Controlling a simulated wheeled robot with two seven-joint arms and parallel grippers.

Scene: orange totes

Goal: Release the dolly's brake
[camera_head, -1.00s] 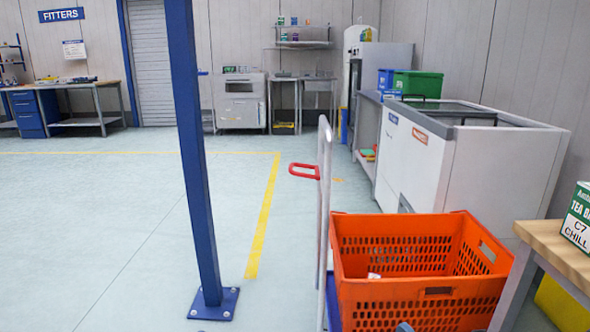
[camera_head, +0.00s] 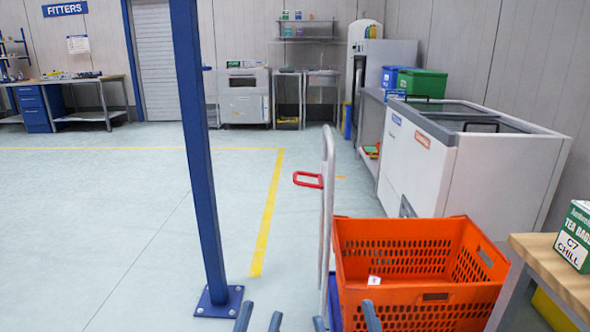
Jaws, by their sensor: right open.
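The dolly has an upright pale handle frame (camera_head: 327,200) and a strip of blue deck (camera_head: 333,300). A red loop-shaped lever (camera_head: 308,180) sticks out to the left from the handle frame, partway up. An orange tote (camera_head: 425,295) stands on the dolly just right of the frame. My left gripper (camera_head: 260,318) shows only its two blue-grey fingers at the bottom edge; they are apart and empty. My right gripper (camera_head: 345,314) is open and empty, low in front of the frame and tote. Both are well below the red lever in the picture. The dolly's wheels are hidden.
A blue post (camera_head: 200,160) on a floor plate stands left of the dolly. A wooden-topped table (camera_head: 550,265) with a tea box (camera_head: 575,237) is close at the right. A white chest freezer (camera_head: 465,165) stands behind the tote.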

